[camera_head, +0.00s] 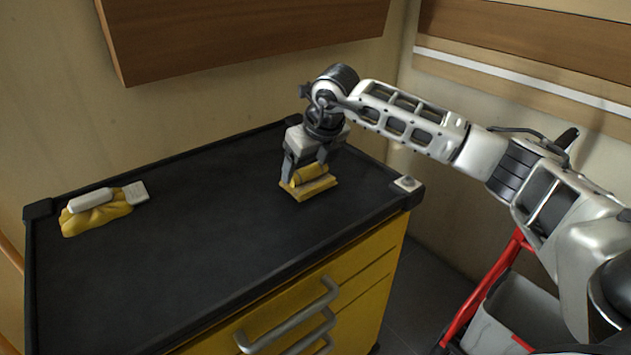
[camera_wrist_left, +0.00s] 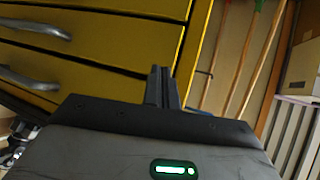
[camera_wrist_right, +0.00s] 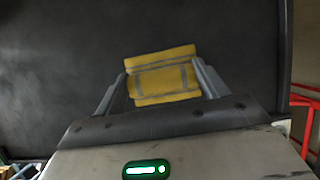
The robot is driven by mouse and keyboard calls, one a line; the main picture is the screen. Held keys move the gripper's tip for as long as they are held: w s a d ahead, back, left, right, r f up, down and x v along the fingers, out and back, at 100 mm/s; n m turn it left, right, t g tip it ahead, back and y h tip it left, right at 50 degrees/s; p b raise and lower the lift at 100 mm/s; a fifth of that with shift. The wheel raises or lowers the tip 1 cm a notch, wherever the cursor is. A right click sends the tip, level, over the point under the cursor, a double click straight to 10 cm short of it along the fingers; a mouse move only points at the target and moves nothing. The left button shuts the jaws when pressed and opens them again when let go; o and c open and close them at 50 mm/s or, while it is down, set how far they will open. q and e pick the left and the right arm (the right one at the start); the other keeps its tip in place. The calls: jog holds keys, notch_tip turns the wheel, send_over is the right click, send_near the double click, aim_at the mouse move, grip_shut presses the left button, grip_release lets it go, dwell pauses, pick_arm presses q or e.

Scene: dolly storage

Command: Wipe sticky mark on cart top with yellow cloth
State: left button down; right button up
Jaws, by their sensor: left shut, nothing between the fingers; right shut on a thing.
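The yellow cloth (camera_head: 310,184) is folded, with grey stripes, and rests at the right part of the black cart top (camera_head: 205,240). My right gripper (camera_head: 305,176) points down and is shut on the cloth. In the right wrist view the cloth (camera_wrist_right: 163,77) sits between the two fingers (camera_wrist_right: 163,88). No sticky mark shows on the visible black surface; whether one lies under the cloth is hidden. My left gripper (camera_wrist_left: 163,88) is shut and empty in the left wrist view, in front of the yellow drawers. It is not in the head view.
A yellow bundle (camera_head: 95,220) with a white bottle-like item (camera_head: 91,199) and a pale brush-like piece (camera_head: 136,192) lies at the cart's left end. The cart has a raised rim and drawer handles (camera_head: 290,318). A grey bin (camera_head: 505,315) with red frame stands right. The middle top is clear.

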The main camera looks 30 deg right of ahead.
jog(key=shift+s, duration=1)
jog(key=shift+r+p, duration=1.35)
jog(key=shift+r, duration=0.65)
jog(key=shift+f, duration=0.1)
